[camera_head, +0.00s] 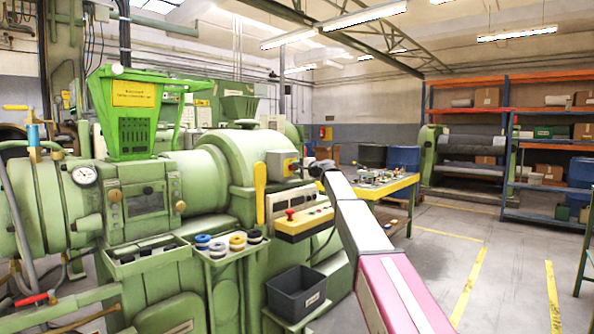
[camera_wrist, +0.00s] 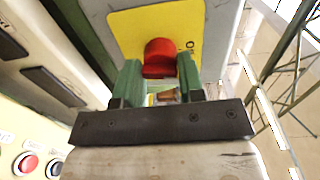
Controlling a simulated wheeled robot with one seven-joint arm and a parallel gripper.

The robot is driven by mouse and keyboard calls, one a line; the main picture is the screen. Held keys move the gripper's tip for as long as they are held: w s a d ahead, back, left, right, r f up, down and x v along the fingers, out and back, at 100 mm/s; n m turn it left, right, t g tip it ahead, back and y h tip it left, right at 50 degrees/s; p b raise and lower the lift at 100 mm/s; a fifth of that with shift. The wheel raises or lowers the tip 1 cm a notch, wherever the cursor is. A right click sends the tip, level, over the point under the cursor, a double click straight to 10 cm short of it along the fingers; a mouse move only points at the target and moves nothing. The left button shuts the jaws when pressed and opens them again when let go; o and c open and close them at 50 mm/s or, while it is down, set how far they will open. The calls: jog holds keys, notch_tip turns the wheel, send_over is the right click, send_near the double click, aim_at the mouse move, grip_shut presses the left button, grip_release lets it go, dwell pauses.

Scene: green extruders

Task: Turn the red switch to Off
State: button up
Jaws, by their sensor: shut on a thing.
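The red switch (camera_wrist: 160,50) is a round knob on a yellow plate (camera_wrist: 125,30) of a grey box in the wrist view. My gripper (camera_wrist: 158,76) has its two green fingers on either side of the knob's near end and is shut on it. Part of a printed mark shows on the plate right of the knob; the knob's exact setting cannot be read. In the head view the grey and yellow switch box (camera_head: 283,164) sits on the green extruder (camera_head: 210,175). My gripper (camera_head: 312,167) reaches it from the right, and the knob is hard to make out there.
Below the box is a cream and yellow control panel (camera_head: 303,220) with a red button; red and dark buttons also show at lower left in the wrist view. A yellow lever (camera_head: 260,190) stands left of the box. A grey bin (camera_head: 296,292) sits below. The floor at right is open.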

jog(key=shift+r+n, duration=0.15)
jog(key=shift+n, duration=0.85)
jog(key=o, duration=0.9)
jog(key=v, duration=1)
jog(key=shift+s+d, duration=0.2)
jog(key=shift+s, duration=0.15)
